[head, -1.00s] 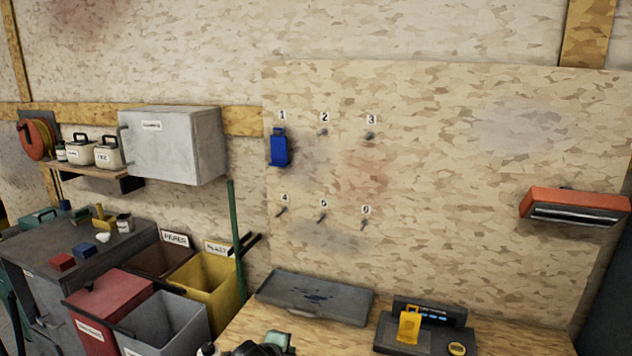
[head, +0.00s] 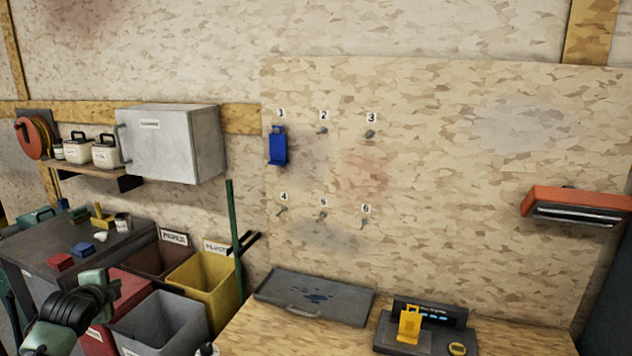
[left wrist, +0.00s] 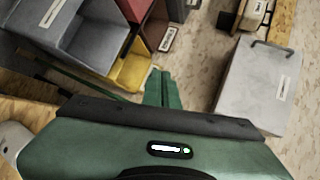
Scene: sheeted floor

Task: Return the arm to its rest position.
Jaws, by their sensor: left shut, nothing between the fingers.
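My left arm (head: 85,300), green with dark joints, comes into the head view at the lower left, in front of the red and grey bins. In the left wrist view my left gripper (left wrist: 161,88) has its green fingers together with nothing between them. Behind the fingers lie the bins and the wall. My right gripper is in neither view.
A bench (head: 245,328) with a grey tray (head: 275,288) and a device (head: 385,335) carrying a yellow tag stands at the bottom. A red bin (head: 133,290), a grey bin (head: 160,325) and a yellow bin (head: 200,275) stand left. A blue tag (head: 278,147) hangs at hook 1.

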